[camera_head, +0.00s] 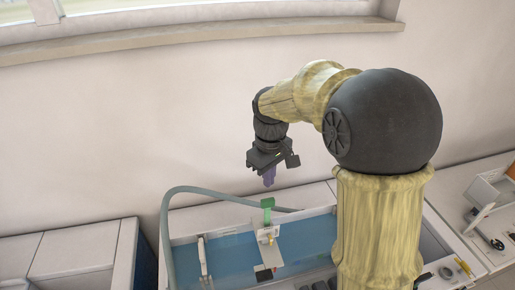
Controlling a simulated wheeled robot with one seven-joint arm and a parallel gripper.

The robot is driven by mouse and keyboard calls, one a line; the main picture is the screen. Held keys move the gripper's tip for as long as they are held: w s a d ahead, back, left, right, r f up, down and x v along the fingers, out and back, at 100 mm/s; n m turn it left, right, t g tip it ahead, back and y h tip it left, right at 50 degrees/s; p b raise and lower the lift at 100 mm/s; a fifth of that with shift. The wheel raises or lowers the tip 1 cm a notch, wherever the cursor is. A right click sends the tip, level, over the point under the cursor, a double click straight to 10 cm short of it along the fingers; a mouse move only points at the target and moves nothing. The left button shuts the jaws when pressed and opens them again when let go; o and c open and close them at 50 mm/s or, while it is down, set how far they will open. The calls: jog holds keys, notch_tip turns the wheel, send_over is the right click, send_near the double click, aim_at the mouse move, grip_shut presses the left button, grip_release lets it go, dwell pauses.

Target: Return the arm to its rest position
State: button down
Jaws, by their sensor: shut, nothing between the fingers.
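My arm rises from the lower right of the head view and bends over to the left. My arm hides part of the board's right side.
A grey-green hose (166,225) arches over the board's left and back. White cabinets (75,252) stand at the left. A white counter with small items (482,215) is at the right. The wall and window ledge (200,35) lie behind. Open air surrounds my gripper.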

jog(key=s+d+f+m+t, duration=0.1)
jog(key=s+d+f+m, duration=0.3)
jog(key=s+d, duration=0.1)
jog(key=s+d+f+m+t+b, duration=0.1)
jog(key=s+d+f+m, duration=0.3)
jog(key=s, duration=0.4)
jog(key=shift+s+d+f+t, duration=0.15)
jog(key=shift+d+f+t, duration=0.15)
jog(key=shift+d, duration=0.05)
dwell(1.9)
